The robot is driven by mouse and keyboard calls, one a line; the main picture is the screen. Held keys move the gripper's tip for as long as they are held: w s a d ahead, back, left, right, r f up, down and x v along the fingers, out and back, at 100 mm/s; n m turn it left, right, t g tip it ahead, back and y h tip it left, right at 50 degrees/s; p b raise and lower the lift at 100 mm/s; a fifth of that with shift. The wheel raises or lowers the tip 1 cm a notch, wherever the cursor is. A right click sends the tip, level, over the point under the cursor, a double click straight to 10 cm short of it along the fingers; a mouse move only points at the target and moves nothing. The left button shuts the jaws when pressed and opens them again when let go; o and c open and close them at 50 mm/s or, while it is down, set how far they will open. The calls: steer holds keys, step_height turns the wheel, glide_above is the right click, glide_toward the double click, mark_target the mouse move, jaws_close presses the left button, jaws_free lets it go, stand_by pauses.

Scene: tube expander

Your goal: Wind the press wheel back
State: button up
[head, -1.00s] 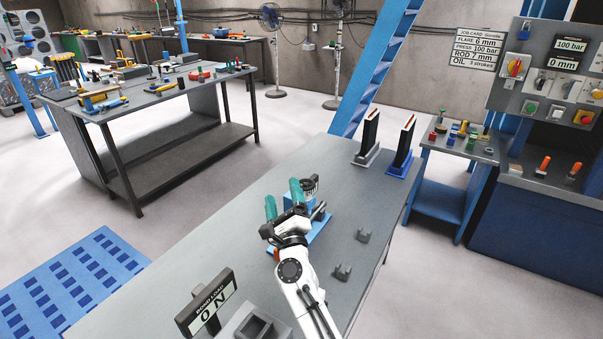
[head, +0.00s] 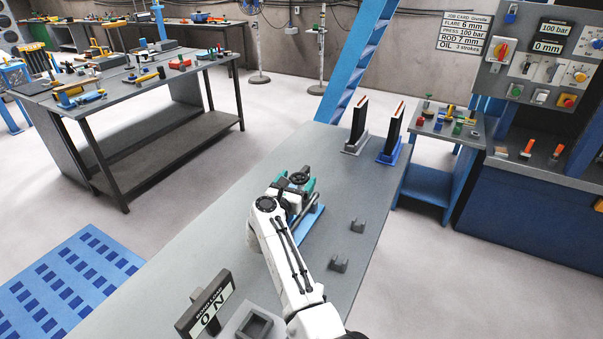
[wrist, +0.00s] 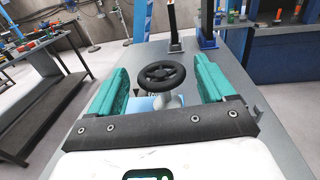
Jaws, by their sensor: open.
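The press wheel (wrist: 162,77) is a small black handwheel on a pale post above a blue base. In the wrist view it stands upright between my gripper's two teal fingers, clear of both. My gripper (wrist: 160,82) is open and empty around the wheel. In the head view the wheel (head: 299,177) sits at the far end of the blue press base (head: 308,224) on the grey bench. My arm hides part of the press.
Two dark upright blocks (head: 358,122) stand behind the press. A load display (head: 208,304) stands at the near end of the grey bench (head: 215,225). The control panel (head: 545,65) is at the right.

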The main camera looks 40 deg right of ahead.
mark_target(302, 173)
steer(key=shift+x, duration=2.1)
steer(key=c, duration=1)
steer(key=shift+o, duration=0.2)
